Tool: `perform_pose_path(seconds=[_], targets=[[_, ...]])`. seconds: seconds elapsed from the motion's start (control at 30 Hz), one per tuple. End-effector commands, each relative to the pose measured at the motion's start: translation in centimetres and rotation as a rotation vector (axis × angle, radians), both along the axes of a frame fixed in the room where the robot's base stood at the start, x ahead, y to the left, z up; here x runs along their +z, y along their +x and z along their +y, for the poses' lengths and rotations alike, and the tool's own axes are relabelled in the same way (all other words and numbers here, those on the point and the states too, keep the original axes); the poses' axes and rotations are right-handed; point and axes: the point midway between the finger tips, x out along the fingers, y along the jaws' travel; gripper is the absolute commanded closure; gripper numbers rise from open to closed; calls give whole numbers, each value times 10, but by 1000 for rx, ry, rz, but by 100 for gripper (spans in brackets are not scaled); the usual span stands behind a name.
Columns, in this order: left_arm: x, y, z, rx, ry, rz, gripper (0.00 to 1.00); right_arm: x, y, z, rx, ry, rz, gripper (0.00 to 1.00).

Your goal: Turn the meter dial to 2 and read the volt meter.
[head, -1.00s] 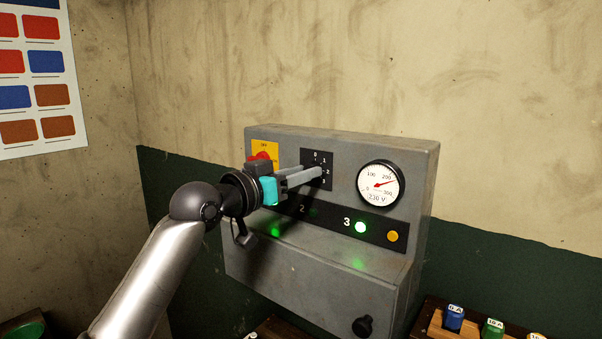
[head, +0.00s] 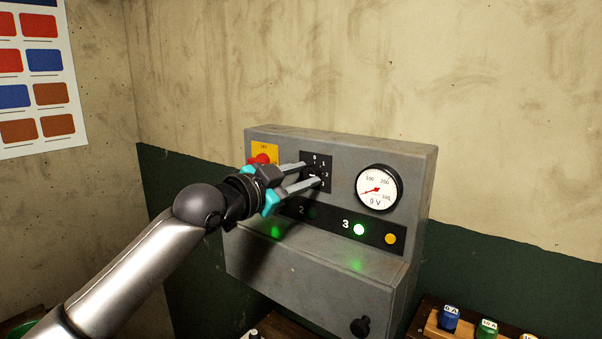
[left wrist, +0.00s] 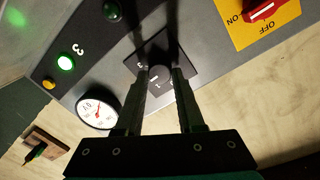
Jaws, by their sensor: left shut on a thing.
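The meter dial (head: 314,173) is a knob on a black plate marked 0, 1, 2 and 3, on the grey panel. My left gripper (head: 311,174) is shut on the dial knob, one finger on each side. The left wrist view shows the knob (left wrist: 158,76) between the fingers (left wrist: 161,82). The fingers partly cover the knob, so I cannot tell which number it points to. The round white volt meter (head: 378,188) is right of the dial. Its red needle lies at the low left end, near 0, and its readout looks like 0 V or 9 V. My right gripper is out of view.
A red switch (head: 263,159) on a yellow plate is just behind my gripper. Below are a lit green lamp (head: 359,229) beside the 3, an orange button (head: 390,239) and a black knob (head: 361,326). Labelled fuses (head: 450,317) stand at the lower right.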

Motion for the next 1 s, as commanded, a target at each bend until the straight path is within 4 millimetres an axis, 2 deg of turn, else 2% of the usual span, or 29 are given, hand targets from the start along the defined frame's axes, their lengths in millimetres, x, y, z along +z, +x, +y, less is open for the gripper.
perform_pose_path(seconds=[0.53,0.57,0.8,1.0], targets=[[0,0,-1,-1,24,-18,100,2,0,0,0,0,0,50],[0,0,-1,-1,24,-18,62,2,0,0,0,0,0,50],[0,0,0,-1,23,-17,35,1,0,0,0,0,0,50],[0,0,0,-1,23,-17,33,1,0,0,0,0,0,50]])
